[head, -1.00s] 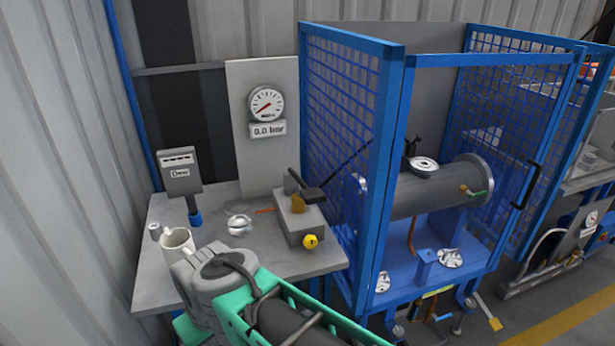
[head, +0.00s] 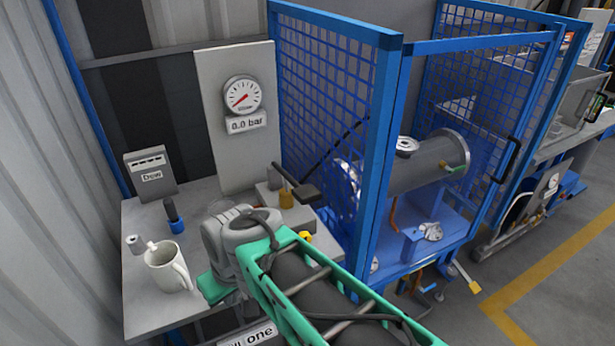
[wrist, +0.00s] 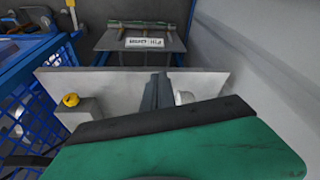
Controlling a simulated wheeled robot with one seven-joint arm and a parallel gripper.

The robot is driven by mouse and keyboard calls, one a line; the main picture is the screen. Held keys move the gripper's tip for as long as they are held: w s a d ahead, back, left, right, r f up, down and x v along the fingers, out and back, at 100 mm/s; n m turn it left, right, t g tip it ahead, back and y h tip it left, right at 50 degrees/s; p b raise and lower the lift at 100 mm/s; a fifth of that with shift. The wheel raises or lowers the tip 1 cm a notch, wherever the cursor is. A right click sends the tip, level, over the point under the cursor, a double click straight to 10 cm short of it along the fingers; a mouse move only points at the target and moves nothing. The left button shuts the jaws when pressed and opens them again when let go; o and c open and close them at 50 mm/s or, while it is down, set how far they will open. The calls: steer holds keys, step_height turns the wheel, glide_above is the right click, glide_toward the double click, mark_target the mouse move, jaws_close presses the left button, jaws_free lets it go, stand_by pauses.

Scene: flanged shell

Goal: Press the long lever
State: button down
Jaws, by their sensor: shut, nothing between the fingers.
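The long lever (head: 306,193) is dark, with a flat black end above the grey pump block (head: 268,196) on the table; a thin dark rod slants up to the right near the cage mesh. A brass-coloured part (head: 285,198) stands beside it. My green and grey arm covers the front of the block in the head view, and my gripper is hidden there. In the wrist view my gripper (wrist: 158,88) shows as dark fingers close together, empty, over the light table edge. The block's yellow knob (wrist: 71,99) is to their left. The lever cannot be clearly made out in that view.
A white mug (head: 165,270) stands at the table's (head: 137,318) front left. A grey box (head: 150,172) and a gauge (head: 242,95) reading 0.0 bar are behind. The blue mesh cage (head: 385,150) with a grey cylinder (head: 420,165) borders the right side.

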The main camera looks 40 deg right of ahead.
steer(key=w+d+r+m+t, duration=0.1)
steer(key=w+d+r+t, duration=0.1)
steer(key=d+r, duration=0.35)
steer(key=w+d+r+m+t, duration=0.1)
steer(key=w+d+r+t, duration=0.15)
steer(key=d, duration=0.65)
steer(key=s+d+r+t+h, duration=0.2)
steer(key=d+r, duration=0.1)
steer(key=d, duration=0.3)
steer(key=s+d+r+m+t+h+p, duration=0.1)
steer(key=s+d+r+t+h, duration=0.1)
steer(key=d+r, duration=0.2)
steer(key=shift+s+d+r+p, duration=0.15)
steer(key=shift+d+r+p, duration=0.15)
steer(key=shift+d, duration=0.85)
steer(key=shift+t, duration=0.25)
steer(key=p, duration=0.3)
glide_above(308, 194)
steer(key=f, duration=0.4)
steer(key=shift+w, duration=0.2)
steer(key=f, duration=0.3)
steer(key=shift+s+f, duration=0.2)
steer(key=shift+f, duration=0.5)
